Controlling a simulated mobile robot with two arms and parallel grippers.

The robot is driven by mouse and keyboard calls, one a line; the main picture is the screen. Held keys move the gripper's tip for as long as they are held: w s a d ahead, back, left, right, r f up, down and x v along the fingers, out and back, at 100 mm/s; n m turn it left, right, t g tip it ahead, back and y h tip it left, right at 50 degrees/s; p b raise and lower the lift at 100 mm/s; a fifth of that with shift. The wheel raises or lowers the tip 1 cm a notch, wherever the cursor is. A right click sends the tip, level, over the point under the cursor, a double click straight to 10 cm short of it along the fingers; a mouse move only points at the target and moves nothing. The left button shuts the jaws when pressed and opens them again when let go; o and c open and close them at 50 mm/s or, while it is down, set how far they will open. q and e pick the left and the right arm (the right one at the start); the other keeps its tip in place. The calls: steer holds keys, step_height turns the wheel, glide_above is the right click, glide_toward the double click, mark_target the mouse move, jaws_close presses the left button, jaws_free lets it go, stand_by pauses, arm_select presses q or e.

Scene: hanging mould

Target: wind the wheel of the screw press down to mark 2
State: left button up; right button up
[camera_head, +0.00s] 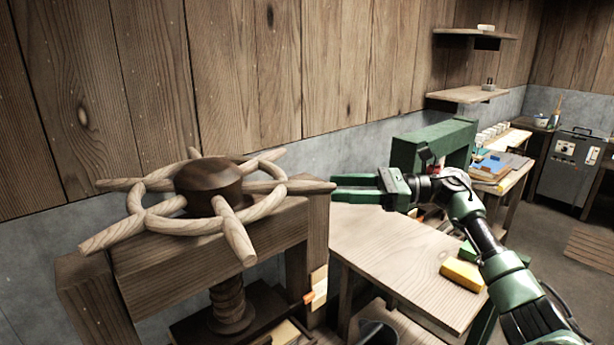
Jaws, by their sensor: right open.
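The wooden wheel (160,214) of the screw press lies flat on top of the press, with several spoke handles sticking out past its ring and a dark round hub (209,178) in the middle. The threaded wooden screw (228,300) shows below the beam (190,262). A pale scale strip (319,283) with an orange pointer (308,298) is on the right post; its marks are too small to read. My right gripper (336,188) is open, its green fingers pointing left at the tip of the right-hand spoke. Whether the tip is between the fingers I cannot tell. My left gripper is out of view.
A wooden table (395,250) right of the press carries a yellow sponge-like block (463,274). A green frame (440,147) stands behind my right arm. Wall shelves (468,95), a further bench and a grey cabinet (566,165) are farther back. The plank wall is close behind the wheel.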

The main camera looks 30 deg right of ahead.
mark_target(325, 183)
steer(key=a, duration=0.1)
steer(key=a+p, duration=0.1)
steer(key=w+a+r+p, duration=0.1)
steer(key=a, duration=0.1)
steer(key=shift+w, duration=0.1)
steer(key=x, duration=0.1)
steer(key=p+x, duration=0.1)
steer(key=x, duration=0.1)
steer(key=shift+w+f+p, duration=0.3)
steer(key=shift+w+a, duration=0.1)
steer(key=shift+a, duration=0.15)
steer(key=shift+f, duration=0.1)
jaws_close()
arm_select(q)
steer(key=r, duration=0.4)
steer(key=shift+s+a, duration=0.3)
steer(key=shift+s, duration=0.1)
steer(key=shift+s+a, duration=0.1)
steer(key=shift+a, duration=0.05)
